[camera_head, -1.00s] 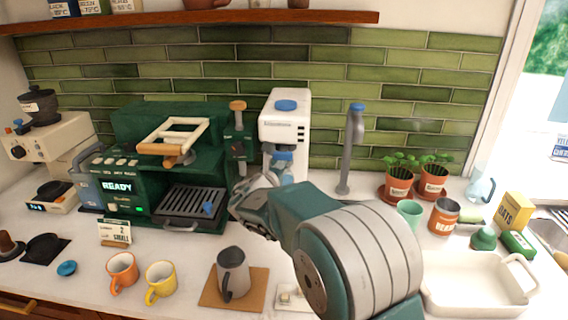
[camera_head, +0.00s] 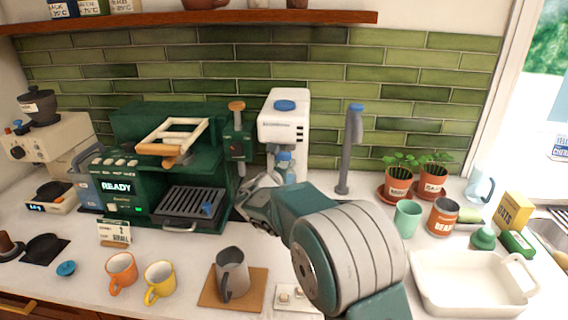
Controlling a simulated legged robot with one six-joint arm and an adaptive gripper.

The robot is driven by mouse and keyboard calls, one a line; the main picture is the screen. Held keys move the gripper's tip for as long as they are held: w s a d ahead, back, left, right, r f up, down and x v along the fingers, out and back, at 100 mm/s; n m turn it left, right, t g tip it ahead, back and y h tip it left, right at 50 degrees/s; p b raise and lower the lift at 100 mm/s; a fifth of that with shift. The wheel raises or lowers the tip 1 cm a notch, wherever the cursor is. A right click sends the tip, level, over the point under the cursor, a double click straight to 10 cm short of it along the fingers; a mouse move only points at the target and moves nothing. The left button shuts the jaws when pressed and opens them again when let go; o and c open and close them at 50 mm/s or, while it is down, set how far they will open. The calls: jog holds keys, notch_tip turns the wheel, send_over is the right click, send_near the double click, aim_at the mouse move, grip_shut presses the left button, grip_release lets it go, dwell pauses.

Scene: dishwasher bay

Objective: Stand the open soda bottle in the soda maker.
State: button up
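The white soda maker (camera_head: 284,127) with a blue top button stands against the tiled wall, right of the green coffee machine. A bluish, see-through bottle shape (camera_head: 287,168) shows upright at its front, under the head. I cannot tell whether it is seated there. My gripper (camera_head: 262,188) is low in front of the soda maker, close to the lower part of this bottle shape. My arm hides the soda maker's base and the bottle's bottom. The fingers are too small and overlapped to show whether they grip it. A small blue cap (camera_head: 66,268) lies on the counter at left.
A grey pitcher (camera_head: 232,272) on a board, mugs (camera_head: 121,271) and a white baking dish (camera_head: 470,285) occupy the front counter.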

jog(key=o, duration=0.4)
jog(key=shift+a, duration=0.1)
jog(key=shift+c, duration=0.2)
jog(key=shift+r, duration=0.1)
jog(key=v, duration=1.2)
jog(key=s+d+r+m+g+h, duration=0.1)
jog(key=s+d+m+g, duration=0.3)
jog(key=d, duration=0.4)
jog(key=s+d+m+g+h, duration=0.1)
jog(key=s+d+m+g, duration=0.1)
jog(key=s+d+m, duration=0.45)
jog(key=s+d+r+m+g+h, duration=0.1)
jog(key=s+d+m+g, duration=0.2)
jog(key=d+m, duration=0.45)
jog(key=s+d+f+m+g+y, duration=0.1)
jog(key=s+m+y, duration=0.3)
jog(key=s+m, duration=0.3)
jog(key=s+d+f+m+g+y, duration=0.1)
jog(key=s+m+y, duration=0.3)
jog(key=s, duration=0.9)
jog(key=f+m, duration=0.1)
jog(key=m, duration=0.2)
jog(key=shift+m+g, duration=0.3)
jog(key=shift+g, duration=0.1)
